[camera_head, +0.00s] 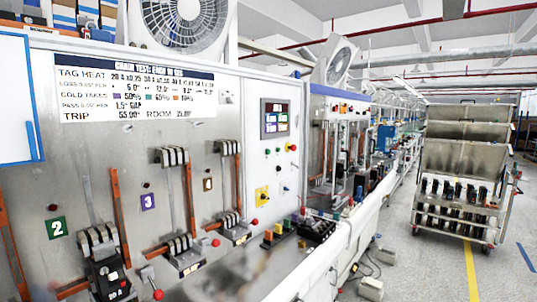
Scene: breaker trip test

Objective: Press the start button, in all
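A white control panel (273,150) stands right of the numbered test stations. It carries a small display (274,118), a green button (267,152), a red knob (292,147) and a yellow plate (262,194) with a control on it. Several coloured parts, among them a yellow one (278,228), sit on the bench below the panel. I cannot read any label that marks the start button, so I cannot tell which one it is. Neither of my grippers shows in the head view.
Test stations with green plate 2 (56,228) and purple plate 3 (148,202) line the metal wall. A black breaker (109,277) sits at the lower left. Red-tipped levers, such as one (157,294), stick out. A loaded cart (463,180) stands right of the open aisle.

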